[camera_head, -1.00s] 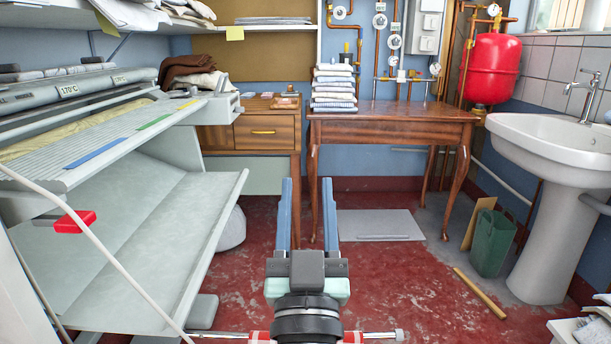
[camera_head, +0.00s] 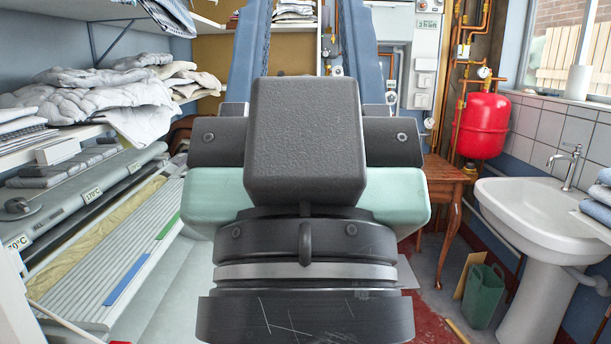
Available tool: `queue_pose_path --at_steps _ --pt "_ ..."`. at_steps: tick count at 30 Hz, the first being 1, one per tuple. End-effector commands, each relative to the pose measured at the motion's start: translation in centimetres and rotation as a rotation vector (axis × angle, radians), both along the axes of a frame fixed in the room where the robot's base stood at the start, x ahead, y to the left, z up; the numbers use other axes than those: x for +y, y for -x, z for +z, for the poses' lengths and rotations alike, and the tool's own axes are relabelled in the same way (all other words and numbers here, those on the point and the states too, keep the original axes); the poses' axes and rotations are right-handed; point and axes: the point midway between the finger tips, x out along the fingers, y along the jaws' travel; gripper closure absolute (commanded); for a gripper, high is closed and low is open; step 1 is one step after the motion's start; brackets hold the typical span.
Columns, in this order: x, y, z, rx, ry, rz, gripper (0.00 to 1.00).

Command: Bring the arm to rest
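My gripper (camera_head: 308,45) is raised close in front of the head camera and fills the middle of the view. Its two blue fingers stand wide apart and point up and away from me. Only shelf, wall and pipes show between them, so it is open and holds nothing. The fingertips run up to the top edge of the picture. My wrist hides much of the room's centre, including most of the wooden table (camera_head: 442,170).
The rotary ironer (camera_head: 95,205) stands at the left, with shelves of folded linen (camera_head: 100,95) above it. At the right are a white sink (camera_head: 535,215), a red tank (camera_head: 482,125) and a green bin (camera_head: 482,295). Some red floor shows at the lower right.

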Motion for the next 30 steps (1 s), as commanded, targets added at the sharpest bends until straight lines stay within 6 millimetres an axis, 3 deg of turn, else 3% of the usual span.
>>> queue_pose_path --at_steps 1,15,21,30 --pt "0.0 0.0 3.3 0.000 0.000 0.000 0.54" --pt "0.0 0.0 16.9 0.000 0.000 0.001 0.54" --pt "0.0 0.0 19.2 0.001 0.000 0.001 0.54" --pt "0.0 0.0 19.2 0.000 0.000 0.001 0.54"
